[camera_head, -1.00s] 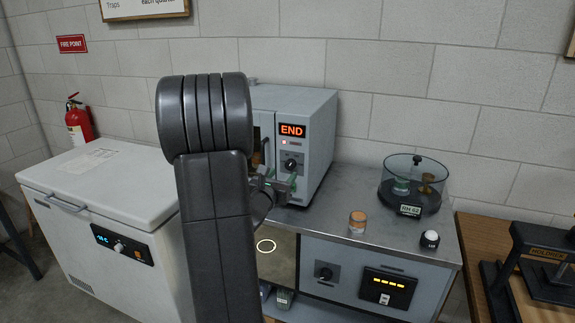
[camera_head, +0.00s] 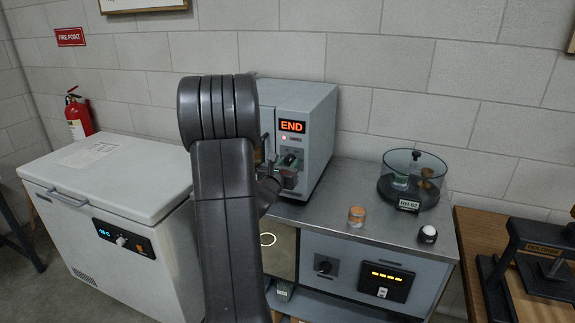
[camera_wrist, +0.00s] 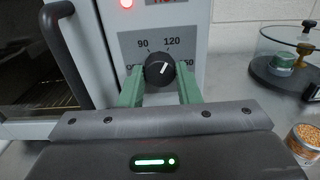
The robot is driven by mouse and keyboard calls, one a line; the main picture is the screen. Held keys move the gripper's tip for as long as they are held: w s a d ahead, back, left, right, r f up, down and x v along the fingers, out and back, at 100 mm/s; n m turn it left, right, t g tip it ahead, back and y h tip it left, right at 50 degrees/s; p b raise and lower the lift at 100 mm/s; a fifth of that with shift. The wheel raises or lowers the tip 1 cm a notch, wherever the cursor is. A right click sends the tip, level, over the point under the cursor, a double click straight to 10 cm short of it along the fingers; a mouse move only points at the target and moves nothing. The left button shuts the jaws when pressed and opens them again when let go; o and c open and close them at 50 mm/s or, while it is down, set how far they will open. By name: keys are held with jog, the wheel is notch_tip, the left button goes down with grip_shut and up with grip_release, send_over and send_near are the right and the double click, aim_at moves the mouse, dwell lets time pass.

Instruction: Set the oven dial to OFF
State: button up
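The grey oven (camera_head: 318,125) stands on the metal bench with a lit END display (camera_head: 291,127). Its black round dial (camera_wrist: 159,70) sits on a dark plate marked 90 and 120, with other marks partly covered. The dial's white line points up and slightly right. My gripper (camera_wrist: 160,86) is open, its green fingers to the left and right of the dial, with slight gaps visible. In the head view my gripper (camera_head: 288,172) is at the oven front and partly hides the dial.
The oven's door handle (camera_wrist: 66,55) is close to the left of my gripper. A glass desiccator (camera_head: 412,178), an orange-filled jar (camera_head: 357,216) and a small black-and-white item (camera_head: 428,235) stand to the right on the bench. A white chest freezer (camera_head: 105,190) is at left.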

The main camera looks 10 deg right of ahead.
jog(key=shift+f+n+b, duration=0.1)
jog(key=shift+n+b, duration=0.2)
jog(key=shift+b, duration=0.3)
jog(key=shift+f+n+b, duration=0.1)
jog(key=shift+n+b, duration=0.4)
jog(key=shift+b, duration=0.45)
jog(key=n+b, duration=0.2)
jog(key=b, duration=0.1)
jog(key=shift+n, duration=0.3)
jog(key=n+b, duration=0.1)
jog(key=n, duration=0.1)
jog(key=shift+n+b, duration=0.3)
jog(key=n, duration=0.1)
jog(key=n+b, duration=0.1)
jog(key=n, duration=0.1)
jog(key=shift+d+r+n, duration=0.1)
jog(key=shift+r+n, duration=0.1)
jog(key=shift+n, duration=0.1)
jog(key=n, duration=0.6)
jog(key=shift+r, duration=0.15)
jog(key=n+p, duration=0.1)
jog(key=n, duration=0.3)
jog(key=shift+n+p, duration=0.35)
jog(key=shift+n, duration=0.05)
jog(key=shift+n+p, duration=0.4)
jog(key=shift+n, duration=0.9)
